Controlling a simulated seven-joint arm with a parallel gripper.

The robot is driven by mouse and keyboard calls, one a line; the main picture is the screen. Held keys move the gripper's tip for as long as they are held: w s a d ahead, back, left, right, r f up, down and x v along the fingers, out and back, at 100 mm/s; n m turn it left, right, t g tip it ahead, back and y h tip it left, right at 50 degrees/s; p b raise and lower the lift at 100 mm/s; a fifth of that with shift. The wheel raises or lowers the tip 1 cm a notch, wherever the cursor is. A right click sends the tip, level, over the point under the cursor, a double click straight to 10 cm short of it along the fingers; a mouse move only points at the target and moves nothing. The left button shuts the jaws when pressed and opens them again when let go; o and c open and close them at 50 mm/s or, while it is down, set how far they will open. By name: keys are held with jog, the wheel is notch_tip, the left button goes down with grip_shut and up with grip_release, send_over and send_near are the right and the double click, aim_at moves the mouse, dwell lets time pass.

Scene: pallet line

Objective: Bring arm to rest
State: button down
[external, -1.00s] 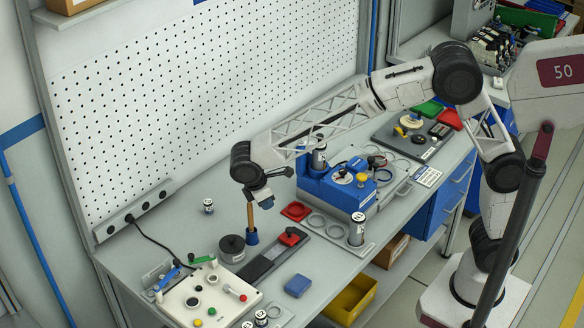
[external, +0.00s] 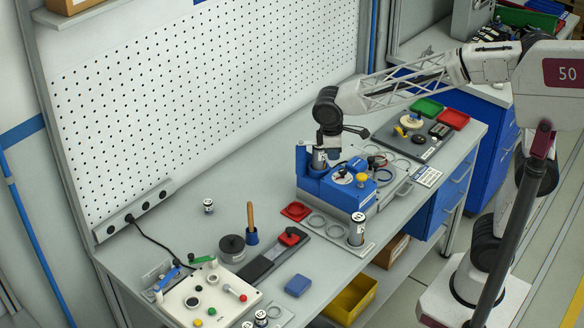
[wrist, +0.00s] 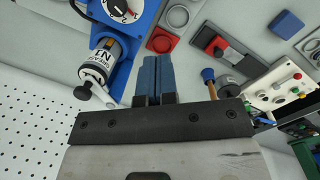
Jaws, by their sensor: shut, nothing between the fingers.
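My gripper (external: 329,138) hangs at the end of my arm, over the back left of the blue fixture (external: 343,190). In the wrist view the two blue-grey fingers (wrist: 153,72) are together, with nothing between them. A labelled cylinder (external: 319,159) stands at the fixture's left end, just under my gripper in the external view. The same cylinder seems to show left of the fingers in the wrist view (wrist: 98,64), apart from them. The fingertips are hard to make out in the external view.
A control box (external: 208,297) is at the front left. Another cylinder (external: 357,230) stands at the bench front. The pegboard (external: 210,95) rises behind.

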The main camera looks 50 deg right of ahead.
jog(key=s+d+f+m+t+y, duration=0.1)
jog(key=s+d+m+t, duration=0.2)
jog(key=s+d, duration=1.7)
jog(key=s+m, duration=0.3)
jog(key=m, duration=0.1)
jog(key=shift+s+m, duration=0.3)
jog(key=w+a+r+n+g, duration=0.25)
jog(key=w+a+n, duration=0.45)
jog(key=w+a, duration=1.3)
jog(key=w+a+f+n+h, duration=0.1)
jog(key=w+a+f+n, duration=0.1)
jog(key=a, duration=0.6)
jog(key=w+a+f+n+g+h, duration=0.1)
jog(key=w+a+f+n, duration=0.1)
jog(key=w+a+f, duration=0.3)
jog(key=w+a+f+n, duration=0.1)
jog(key=w+a+f, duration=0.3)
jog(key=a, duration=0.9)
jog(key=shift+w+a+n+h, duration=0.2)
jog(key=shift+w+n+h, duration=0.2)
jog(key=shift+f+g, duration=0.1)
jog(key=shift+g, duration=0.15)
